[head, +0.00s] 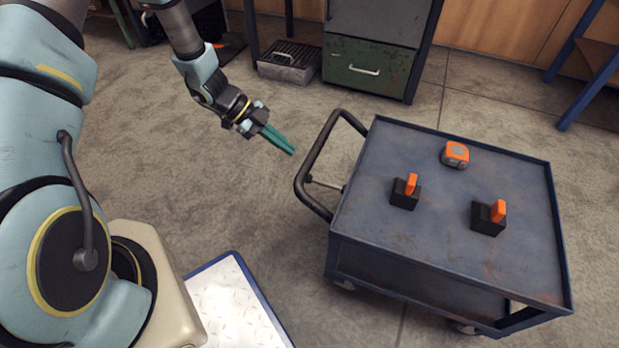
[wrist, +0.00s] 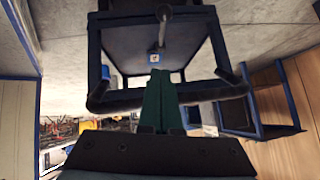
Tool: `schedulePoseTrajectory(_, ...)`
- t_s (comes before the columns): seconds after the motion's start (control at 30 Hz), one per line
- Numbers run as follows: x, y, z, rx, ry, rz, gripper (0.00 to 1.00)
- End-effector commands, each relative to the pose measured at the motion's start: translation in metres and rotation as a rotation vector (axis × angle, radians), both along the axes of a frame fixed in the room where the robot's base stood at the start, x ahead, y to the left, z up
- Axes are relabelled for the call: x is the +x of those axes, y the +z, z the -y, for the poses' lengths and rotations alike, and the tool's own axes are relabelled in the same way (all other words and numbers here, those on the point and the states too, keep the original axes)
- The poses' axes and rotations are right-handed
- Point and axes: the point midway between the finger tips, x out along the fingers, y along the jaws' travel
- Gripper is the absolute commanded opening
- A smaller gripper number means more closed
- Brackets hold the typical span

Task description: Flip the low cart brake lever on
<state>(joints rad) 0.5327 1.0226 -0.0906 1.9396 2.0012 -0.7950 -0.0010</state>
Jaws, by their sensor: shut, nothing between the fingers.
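The brake lever (head: 325,184) is a thin grey rod at the cart's left end, showing inside the loop of the push handle in the head view. In the wrist view the lever (wrist: 162,28) shows as a rod with a rounded end, beside a small white label on the cart's end. My gripper (head: 292,151) has green fingers and is shut and empty. It hangs left of the cart handle, apart from the lever. In the wrist view the closed fingertips (wrist: 160,72) appear in front of the handle bar. The lever's base is small and hard to make out.
The black push handle (head: 305,178) curves around the lever. The blue-grey cart top (head: 420,245) carries two black blocks with orange tabs (head: 404,191) (head: 489,216) and an orange tape measure (head: 455,154). A green drawer cabinet (head: 368,70) stands behind.

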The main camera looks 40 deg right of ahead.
Motion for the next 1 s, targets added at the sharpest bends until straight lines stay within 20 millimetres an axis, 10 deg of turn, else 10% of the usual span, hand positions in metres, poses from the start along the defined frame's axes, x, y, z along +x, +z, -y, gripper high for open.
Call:
schedulePoseTrajectory(0.37,-0.002,-0.004,0.002,0.001,0.002,0.0,0.0)
schedulePoseTrajectory(1.0,-0.05,-0.09,0.053,0.001,0.005,0.0,0.0)
